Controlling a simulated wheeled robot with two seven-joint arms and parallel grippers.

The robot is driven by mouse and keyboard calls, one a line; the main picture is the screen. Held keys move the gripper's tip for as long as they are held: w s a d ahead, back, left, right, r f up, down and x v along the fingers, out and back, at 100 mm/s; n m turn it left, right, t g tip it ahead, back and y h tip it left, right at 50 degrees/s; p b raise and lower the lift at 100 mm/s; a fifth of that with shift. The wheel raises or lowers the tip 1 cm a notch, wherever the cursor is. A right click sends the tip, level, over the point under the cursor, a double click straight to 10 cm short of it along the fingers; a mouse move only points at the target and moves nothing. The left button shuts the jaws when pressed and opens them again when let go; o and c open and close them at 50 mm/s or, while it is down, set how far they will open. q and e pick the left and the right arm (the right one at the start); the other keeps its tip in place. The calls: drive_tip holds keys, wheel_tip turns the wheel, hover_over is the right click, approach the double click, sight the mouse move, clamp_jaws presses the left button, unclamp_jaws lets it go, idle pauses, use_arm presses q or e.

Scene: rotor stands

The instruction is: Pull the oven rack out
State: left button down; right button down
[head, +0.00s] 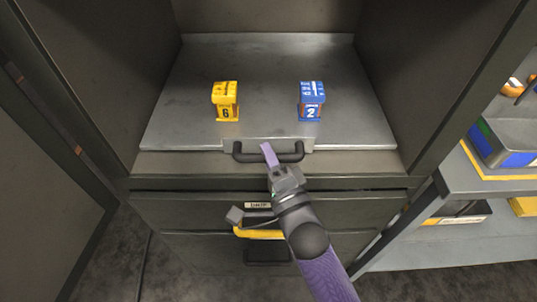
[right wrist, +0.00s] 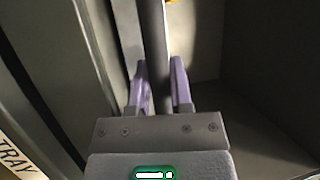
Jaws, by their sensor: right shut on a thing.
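The rack is a flat grey metal tray (head: 180,110) inside an open dark cabinet, with a black bar handle (head: 242,154) at its front edge. My right gripper (head: 269,155) reaches up from below and is shut on the middle of the handle. In the right wrist view the dark handle bar (right wrist: 154,40) runs between the two purple fingers (right wrist: 161,88). A yellow block marked 6 (head: 225,101) and a blue block marked 2 (head: 311,100) stand upright on the tray, apart from each other. My left gripper is not in view.
Closed drawers (head: 165,210) lie below the tray, one with a yellow handle (head: 258,233) partly behind my right arm. Cabinet walls flank the tray closely. A shelf (head: 480,245) with bins stands at the right. The cabinet door (head: 40,190) is at the left.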

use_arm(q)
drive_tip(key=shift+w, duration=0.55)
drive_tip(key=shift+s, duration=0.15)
